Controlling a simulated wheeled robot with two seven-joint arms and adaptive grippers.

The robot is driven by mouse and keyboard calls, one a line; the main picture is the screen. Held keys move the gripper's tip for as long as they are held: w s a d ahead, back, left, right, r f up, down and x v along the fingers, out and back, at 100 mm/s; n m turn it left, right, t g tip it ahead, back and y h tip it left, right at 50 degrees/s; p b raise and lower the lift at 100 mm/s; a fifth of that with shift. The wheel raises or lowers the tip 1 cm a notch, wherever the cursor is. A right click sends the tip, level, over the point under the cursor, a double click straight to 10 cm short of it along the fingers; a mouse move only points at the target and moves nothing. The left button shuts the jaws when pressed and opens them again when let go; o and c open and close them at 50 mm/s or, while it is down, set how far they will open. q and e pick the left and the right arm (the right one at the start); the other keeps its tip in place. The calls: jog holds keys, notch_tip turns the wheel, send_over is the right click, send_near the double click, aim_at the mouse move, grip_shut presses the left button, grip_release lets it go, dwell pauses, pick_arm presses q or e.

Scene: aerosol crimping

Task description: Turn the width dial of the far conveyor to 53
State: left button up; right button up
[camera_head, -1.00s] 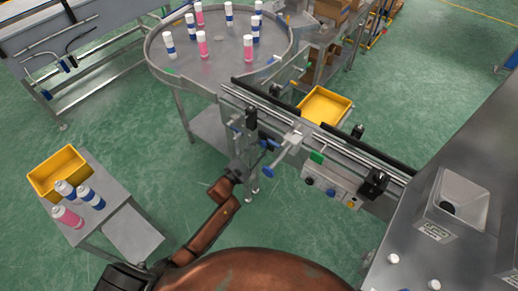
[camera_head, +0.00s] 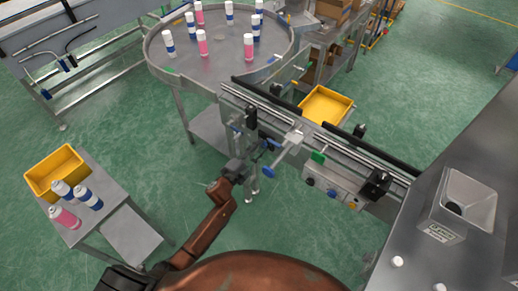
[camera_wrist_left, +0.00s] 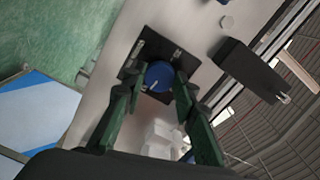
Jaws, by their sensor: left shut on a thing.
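The far conveyor (camera_head: 330,146) runs from the round table to the grey machine on the right. In the left wrist view, a round blue dial (camera_wrist_left: 158,75) with a white pointer mark sits on a dark square plate (camera_wrist_left: 176,57) on the pale conveyor side. My left gripper (camera_wrist_left: 158,88) has one green finger on each side of the dial and is shut on it. In the head view this gripper (camera_head: 257,157) is at the near side of the conveyor, and the dial is not clear there. The number on the scale cannot be read. My right gripper is not in view.
A blue-handled clamp (camera_head: 268,171) and a control box (camera_head: 330,188) are on the conveyor's near side. The round table (camera_head: 220,60) bears several bottles. A yellow tray (camera_head: 325,105) lies behind the conveyor. A small table (camera_head: 135,235) with bottles stands at the left.

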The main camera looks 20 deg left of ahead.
pick_arm(q)
jog(key=shift+d, duration=0.1)
dwell(0.4)
jog(key=o, duration=1.2)
jog(key=shift+c, duration=0.2)
jog(key=v, duration=1.2)
